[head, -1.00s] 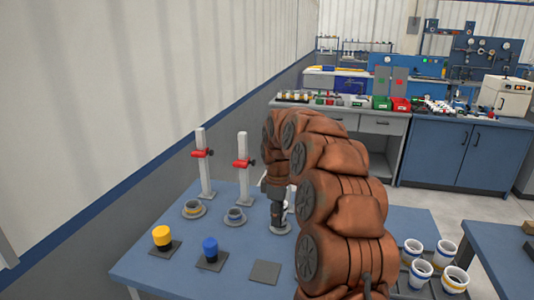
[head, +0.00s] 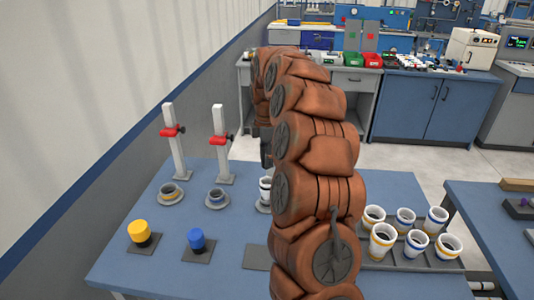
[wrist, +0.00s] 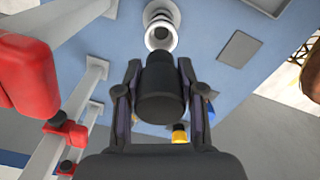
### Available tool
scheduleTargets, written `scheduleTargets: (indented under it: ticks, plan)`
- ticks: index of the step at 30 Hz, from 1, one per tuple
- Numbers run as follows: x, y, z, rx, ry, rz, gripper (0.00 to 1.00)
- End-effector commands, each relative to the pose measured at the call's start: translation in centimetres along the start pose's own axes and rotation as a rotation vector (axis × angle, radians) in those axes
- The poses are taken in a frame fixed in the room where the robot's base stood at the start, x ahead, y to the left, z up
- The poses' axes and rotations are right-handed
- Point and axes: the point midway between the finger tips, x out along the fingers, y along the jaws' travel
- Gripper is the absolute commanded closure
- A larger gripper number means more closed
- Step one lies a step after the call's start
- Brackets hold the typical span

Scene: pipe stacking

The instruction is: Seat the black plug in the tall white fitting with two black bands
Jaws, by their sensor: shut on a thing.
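The black plug (wrist: 160,85) is between the two fingers of my gripper (wrist: 160,72) in the wrist view. My gripper is shut on it. The tall white fitting (head: 265,183) stands on a round base on the blue table, partly hidden by my arm in the head view. Its open mouth faces up, and its white rim (wrist: 148,35) shows beyond the plug in the wrist view. The plug is apart from the fitting, above it. In the head view my arm hides most of my gripper; a dark part shows above the fitting.
Two white posts with red clamps (head: 173,131) (head: 220,141) stand behind two low grey fittings (head: 170,191) (head: 216,195). A yellow plug (head: 139,229) and a blue plug (head: 196,238) sit on pads at the front. An empty grey pad (head: 256,257) lies beside them. Several white cups (head: 383,241) stand at right.

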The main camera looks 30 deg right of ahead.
Motion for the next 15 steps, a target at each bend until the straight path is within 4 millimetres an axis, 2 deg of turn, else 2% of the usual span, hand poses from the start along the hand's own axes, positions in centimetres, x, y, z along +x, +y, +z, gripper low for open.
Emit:
scheduleTargets:
  ticks: [15]
  plan:
    - [4.2,-0.1,0.0,0.0,0.0,-0.002,0.98]
